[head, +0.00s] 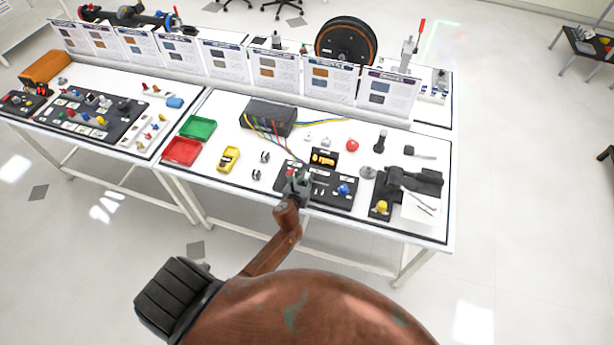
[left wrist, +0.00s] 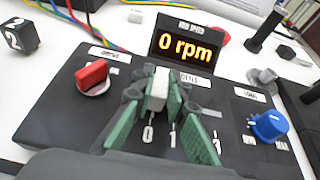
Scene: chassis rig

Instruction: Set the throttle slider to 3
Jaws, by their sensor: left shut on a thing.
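The black control panel (head: 330,203) lies near the front edge of the table. My left gripper (head: 299,184) is over it. In the left wrist view the gripper (left wrist: 160,96) has its green-padded fingers on both sides of the pale throttle slider knob (left wrist: 158,84) and is shut on it. My right gripper is not in view.
A red switch (left wrist: 92,75) stands left of the slider and a blue knob (left wrist: 269,125) right of it. Coloured wires run behind, from a dark box (head: 268,117). Red (head: 182,151) and green (head: 198,127) trays stand at left, a black fixture (head: 415,182) at right.

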